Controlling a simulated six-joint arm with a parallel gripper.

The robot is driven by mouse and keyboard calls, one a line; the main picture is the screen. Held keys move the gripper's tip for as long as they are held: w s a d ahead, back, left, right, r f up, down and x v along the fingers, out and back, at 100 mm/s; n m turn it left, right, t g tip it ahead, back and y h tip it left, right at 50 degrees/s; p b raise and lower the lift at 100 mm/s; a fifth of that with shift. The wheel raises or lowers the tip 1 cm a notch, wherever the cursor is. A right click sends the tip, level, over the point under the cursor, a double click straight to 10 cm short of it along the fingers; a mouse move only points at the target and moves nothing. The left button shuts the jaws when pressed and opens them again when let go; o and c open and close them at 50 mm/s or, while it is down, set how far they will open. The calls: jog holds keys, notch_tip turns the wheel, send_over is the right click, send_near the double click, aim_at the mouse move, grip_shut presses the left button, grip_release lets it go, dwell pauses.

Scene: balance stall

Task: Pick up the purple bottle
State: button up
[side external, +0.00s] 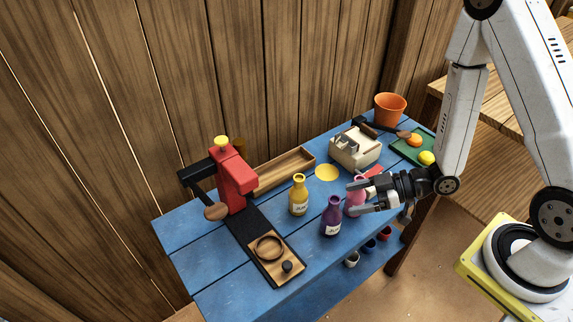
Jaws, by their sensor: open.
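The purple bottle (333,218) stands upright on the blue table, with a pale label low on its front. My gripper (352,198) is open to the right of the purple bottle, its fingers pointing left. The fingers are apart from the purple bottle as far as I can see. A pink bottle (355,193) stands at the fingers and is partly hidden by them; I cannot tell whether they touch it. A yellow bottle (298,196) stands upright to the left of the purple one.
A red press-like device (234,175) and a wooden board with a ring (286,267) are at the left. A wooden tray (285,172), a cream box (355,150) and an orange pot (390,108) stand along the back. Blue tabletop (215,285) shows bare at the front left.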

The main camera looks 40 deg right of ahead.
aim_at(324, 211)
jog(key=shift+x, duration=1.1)
jog(key=shift+f, duration=0.1)
jog(key=shift+x, duration=2.55)
grip_shut()
